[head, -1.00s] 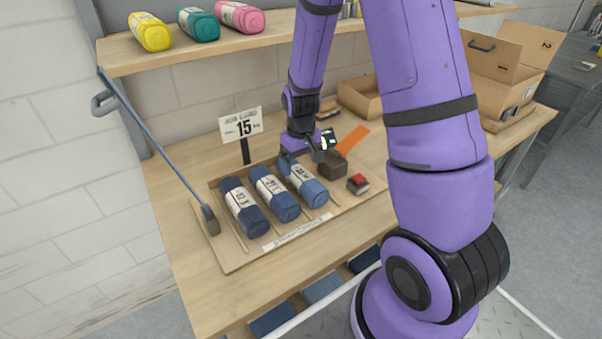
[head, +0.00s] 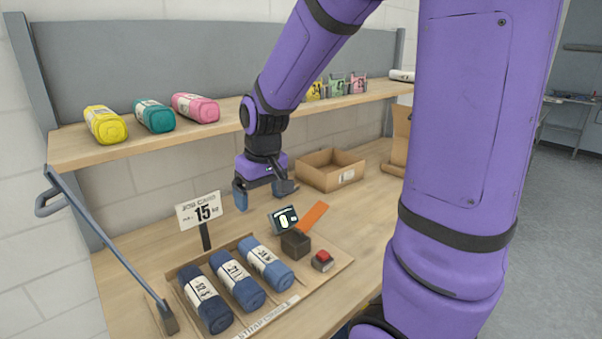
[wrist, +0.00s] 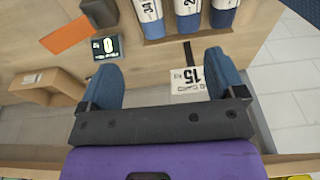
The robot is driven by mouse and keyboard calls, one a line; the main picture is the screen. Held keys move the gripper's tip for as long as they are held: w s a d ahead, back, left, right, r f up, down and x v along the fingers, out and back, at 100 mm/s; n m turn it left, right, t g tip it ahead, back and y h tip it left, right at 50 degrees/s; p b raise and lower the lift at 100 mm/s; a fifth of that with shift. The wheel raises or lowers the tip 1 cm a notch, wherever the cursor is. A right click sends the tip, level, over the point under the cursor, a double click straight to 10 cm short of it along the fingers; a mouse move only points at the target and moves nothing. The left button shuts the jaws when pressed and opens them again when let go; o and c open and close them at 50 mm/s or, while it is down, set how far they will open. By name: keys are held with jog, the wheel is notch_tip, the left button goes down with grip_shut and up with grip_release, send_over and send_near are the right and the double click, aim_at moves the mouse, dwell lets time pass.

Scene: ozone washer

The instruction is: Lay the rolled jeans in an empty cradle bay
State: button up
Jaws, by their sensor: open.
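Three rolled jeans lie side by side in the cradle tray (head: 330,262) on the bench: a dark one (head: 205,299) at left, a mid-blue one (head: 237,281) in the middle and a lighter blue one (head: 266,263) at right. Each has a white printed band. The rolls also show at the top of the wrist view, where the lighter one (wrist: 150,18) is at left. My gripper (head: 267,198) is open and empty, above and behind the tray, apart from the rolls. In the wrist view its two blue fingers (wrist: 163,80) stand wide apart with nothing between them.
A sign reading 15 (head: 203,211) stands behind the rolls. A small display (head: 284,219), dark block (head: 295,243), red-topped block (head: 322,261) and orange strip (head: 313,215) are right of them. A cardboard box (head: 331,169) stands behind. The shelf (head: 240,112) holds coloured rolls.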

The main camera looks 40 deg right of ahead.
jog(key=s+a+r+t, duration=0.1)
jog(key=s+r, duration=0.5)
jog(key=s, duration=0.2)
jog(key=s+a+r+t, duration=0.2)
jog(key=s+r, duration=0.4)
jog(key=s, duration=0.3)
jog(key=shift+s+a+r, duration=0.25)
jog(key=shift+s, duration=0.05)
jog(key=shift+a, duration=0.1)
